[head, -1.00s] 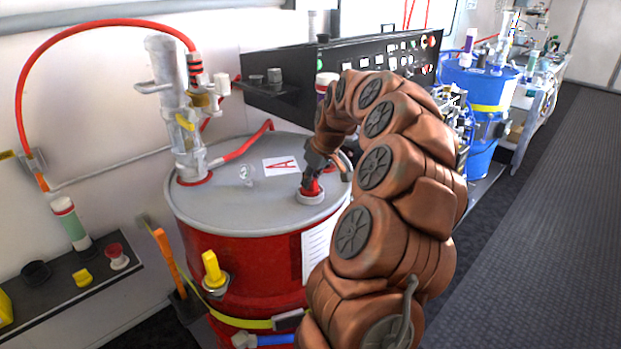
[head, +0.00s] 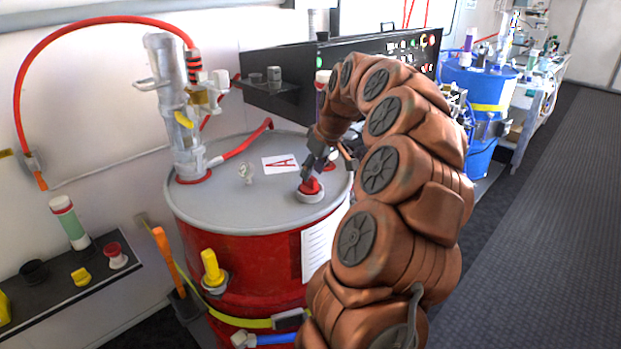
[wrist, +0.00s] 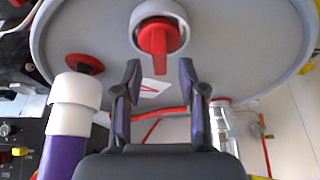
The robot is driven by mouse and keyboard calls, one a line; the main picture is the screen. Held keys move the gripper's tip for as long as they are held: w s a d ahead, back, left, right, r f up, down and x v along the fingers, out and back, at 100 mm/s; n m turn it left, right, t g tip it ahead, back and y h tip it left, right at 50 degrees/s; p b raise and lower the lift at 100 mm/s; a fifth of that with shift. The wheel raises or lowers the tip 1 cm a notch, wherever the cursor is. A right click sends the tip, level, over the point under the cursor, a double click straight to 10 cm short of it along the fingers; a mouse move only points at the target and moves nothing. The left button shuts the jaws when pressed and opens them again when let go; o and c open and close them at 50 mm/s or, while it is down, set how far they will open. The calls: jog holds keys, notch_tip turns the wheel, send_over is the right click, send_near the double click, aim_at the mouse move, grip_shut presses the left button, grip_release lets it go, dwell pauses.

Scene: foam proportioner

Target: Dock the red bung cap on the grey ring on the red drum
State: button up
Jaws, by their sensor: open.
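The red bung cap (head: 311,186) sits in the grey ring (head: 310,197) on the lid of the red drum (head: 245,265), near its front right edge. In the wrist view the red cap (wrist: 158,42) shows its raised grip bar inside the pale ring (wrist: 180,20). My gripper (head: 318,168) is just above the cap in the head view. In the wrist view my gripper (wrist: 158,82) has its two fingers apart with nothing between them, and the cap lies beyond the fingertips. Whether the cap is fully seated I cannot tell.
A pump (head: 175,110) with a red hose stands at the lid's back left. A purple-and-white cylinder (wrist: 68,120) stands near the drum. A black control panel (head: 350,65) is behind.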

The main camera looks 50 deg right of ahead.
jog(key=b+v, duration=0.1)
jog(key=v, duration=0.7)
jog(key=shift+r, duration=0.4)
jog(key=s+a+f+n+g+y, duration=0.1)
jog(key=s+a+f, duration=0.1)
jog(key=a, duration=1.2)
jog(key=s+a+f+n+g, duration=0.1)
jog(key=s+a+f+g, duration=0.15)
jog(key=a, duration=1.15)
jog(key=s+a+f+g, duration=0.1)
jog(key=s+a+f, duration=0.2)
jog(key=s, duration=0.4)
jog(key=s+a+f+m+g, duration=0.1)
jog(key=s+a+f, duration=0.2)
jog(key=s+f, duration=0.2)
jog(key=s+a+f+g+h, duration=0.1)
jog(key=s+a+f, duration=0.2)
jog(key=s, duration=0.6)
jog(key=shift+s+a+f+m, duration=0.2)
jog(key=shift+f+m, duration=0.2)
jog(key=shift+f, duration=0.25)
